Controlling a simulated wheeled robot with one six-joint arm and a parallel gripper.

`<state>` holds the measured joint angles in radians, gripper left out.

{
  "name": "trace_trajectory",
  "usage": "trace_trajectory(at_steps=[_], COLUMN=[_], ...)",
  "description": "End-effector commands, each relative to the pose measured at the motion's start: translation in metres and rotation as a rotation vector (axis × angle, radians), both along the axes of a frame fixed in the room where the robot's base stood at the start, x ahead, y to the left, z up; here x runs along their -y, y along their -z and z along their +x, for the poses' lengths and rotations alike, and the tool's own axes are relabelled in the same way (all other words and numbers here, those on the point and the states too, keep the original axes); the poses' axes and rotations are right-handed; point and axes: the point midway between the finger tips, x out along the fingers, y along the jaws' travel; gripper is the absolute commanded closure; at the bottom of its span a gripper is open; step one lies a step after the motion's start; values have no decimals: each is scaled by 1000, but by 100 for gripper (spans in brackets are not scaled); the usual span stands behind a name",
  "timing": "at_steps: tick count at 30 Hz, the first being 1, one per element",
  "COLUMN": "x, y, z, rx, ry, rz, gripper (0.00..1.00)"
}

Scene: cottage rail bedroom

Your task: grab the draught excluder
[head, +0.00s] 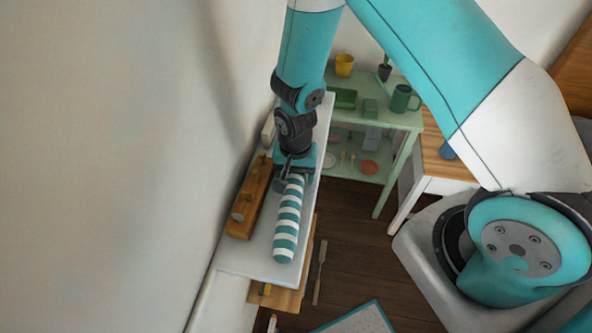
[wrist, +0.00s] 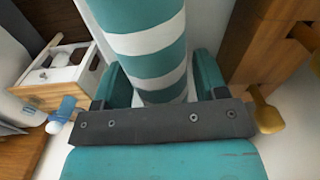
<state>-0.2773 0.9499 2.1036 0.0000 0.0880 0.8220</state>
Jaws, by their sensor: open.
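The draught excluder (head: 287,225) is a teal-and-white striped roll lying lengthwise on a narrow white top (head: 262,262). In the wrist view the draught excluder (wrist: 148,45) runs up from between my fingers. My gripper (head: 293,184) is low over its far end. In the wrist view my gripper (wrist: 161,82) is open, with one finger on each side of the roll. A small gap seems to show by the right finger; contact on the left is unclear. The roll's far end is hidden under my gripper.
A wooden peg rail (head: 246,205) lies close along the left, by the wall. An open wooden drawer (wrist: 65,75) holding small things is at the left of the wrist view. A green shelf unit (head: 385,118) with a mug and pots stands beyond. Dark floor (head: 350,250) lies right.

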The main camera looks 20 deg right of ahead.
Motion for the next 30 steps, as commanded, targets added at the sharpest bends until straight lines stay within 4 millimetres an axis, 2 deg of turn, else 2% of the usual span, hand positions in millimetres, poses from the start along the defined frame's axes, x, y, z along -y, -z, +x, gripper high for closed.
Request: trace_trajectory(at_steps=[6, 12, 23, 26, 30], x=[0, 0, 0, 0, -1], y=[1, 0, -5, -13, -37], z=[0, 0, 1, 1, 2], rx=[1, 0, 1, 3, 7], ry=[-1, -1, -1, -1, -1], rz=[1, 0, 0, 1, 3], gripper=[36, 82, 83, 83, 83])
